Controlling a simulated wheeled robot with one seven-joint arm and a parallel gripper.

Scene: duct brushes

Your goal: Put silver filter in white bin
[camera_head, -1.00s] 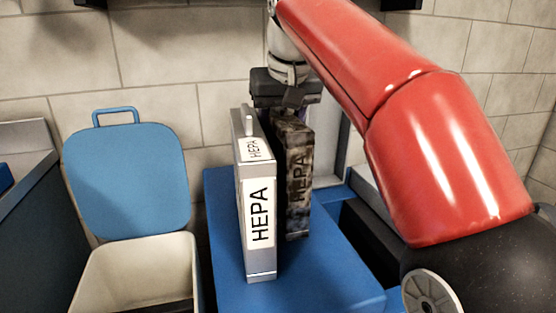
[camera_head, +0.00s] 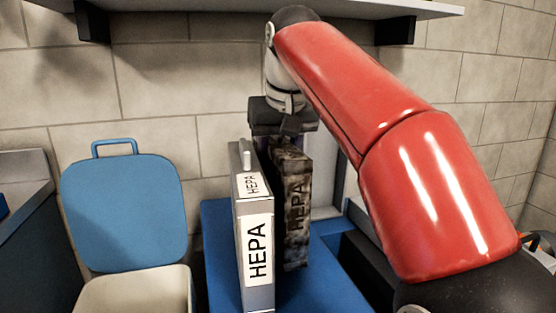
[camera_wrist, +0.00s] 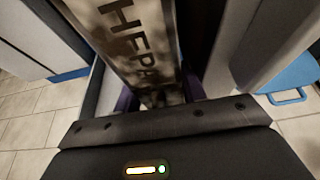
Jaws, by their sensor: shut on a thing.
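The silver filter (camera_head: 241,205) is a tall upright slab with white HEPA labels. It stands on a blue surface (camera_head: 220,250), and its bottom is cut off by the frame. Just behind and right of it is a dirty, brown-stained HEPA filter (camera_head: 293,205), upright. My gripper (camera_head: 288,125) is above this dirty filter and shut on its upper part. The dirty filter also shows between the fingers in the wrist view (camera_wrist: 135,40). The white bin (camera_head: 135,292), with its blue lid (camera_head: 123,210) up, stands to the left, mostly cut off below.
A tiled wall (camera_head: 150,90) rises close behind. A shelf (camera_head: 230,8) runs across the top. A grey-edged unit (camera_head: 30,190) stands left of the bin. Dark space lies right of the blue surface.

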